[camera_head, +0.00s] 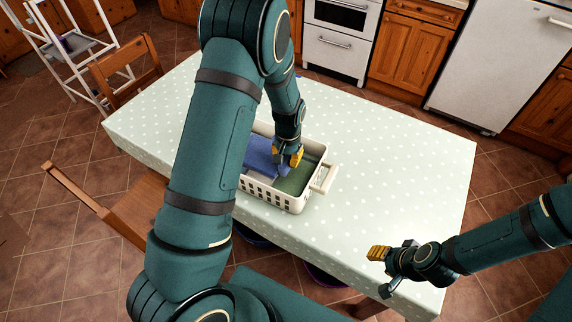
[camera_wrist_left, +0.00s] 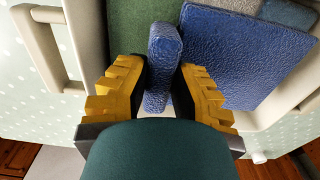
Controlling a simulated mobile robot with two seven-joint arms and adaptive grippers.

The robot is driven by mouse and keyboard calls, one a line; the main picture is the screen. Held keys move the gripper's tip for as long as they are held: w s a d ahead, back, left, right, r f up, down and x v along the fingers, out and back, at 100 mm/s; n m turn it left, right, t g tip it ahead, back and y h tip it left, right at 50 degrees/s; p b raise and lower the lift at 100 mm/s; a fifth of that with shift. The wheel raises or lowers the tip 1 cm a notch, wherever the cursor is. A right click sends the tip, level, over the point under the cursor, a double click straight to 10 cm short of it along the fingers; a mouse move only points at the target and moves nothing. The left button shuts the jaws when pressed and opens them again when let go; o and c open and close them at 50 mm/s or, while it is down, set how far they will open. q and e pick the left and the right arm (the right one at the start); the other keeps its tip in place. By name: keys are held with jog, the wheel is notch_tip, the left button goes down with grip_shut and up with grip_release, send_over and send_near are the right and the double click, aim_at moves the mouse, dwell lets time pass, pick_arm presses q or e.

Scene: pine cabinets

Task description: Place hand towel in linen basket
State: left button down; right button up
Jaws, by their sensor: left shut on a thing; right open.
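The linen basket (camera_head: 269,197) is cream with slotted sides and a handle at each end. It stands on the dotted tablecloth; its rim also shows in the left wrist view (camera_wrist_left: 47,48). My left gripper (camera_head: 290,160) is over the basket, its yellow fingers (camera_wrist_left: 160,92) shut on a blue textured piece of cloth (camera_wrist_left: 164,52), which I take for the hand towel. A larger blue folded cloth (camera_wrist_left: 245,52) lies in the basket beside it; whether the two are joined I cannot tell.
A green cloth (camera_wrist_left: 130,28) and a grey-blue cloth (camera_wrist_left: 290,12) also lie in the basket. The table (camera_head: 400,150) is clear to the right of the basket. Wooden chairs (camera_head: 122,72) stand at the left. Pine cabinets (camera_head: 410,52) and white appliances line the back.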

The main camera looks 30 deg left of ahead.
pick_arm(q)
notch_tip(320, 180, down, 4)
jog(key=shift+r, duration=0.2)
pick_arm(e)
jog(key=shift+f, duration=0.2)
pick_arm(q)
jog(key=shift+w+f, duration=0.1)
jog(key=shift+f, duration=0.15)
pick_arm(e)
jog(key=shift+w, duration=0.1)
pick_arm(q)
jog(key=shift+f+b, duration=0.15)
jog(key=shift+b, duration=0.15)
pick_arm(e)
jog(key=shift+f, duration=0.2)
pick_arm(q)
jog(key=c, duration=0.9)
grip_release()
jog(key=shift+c, duration=0.2)
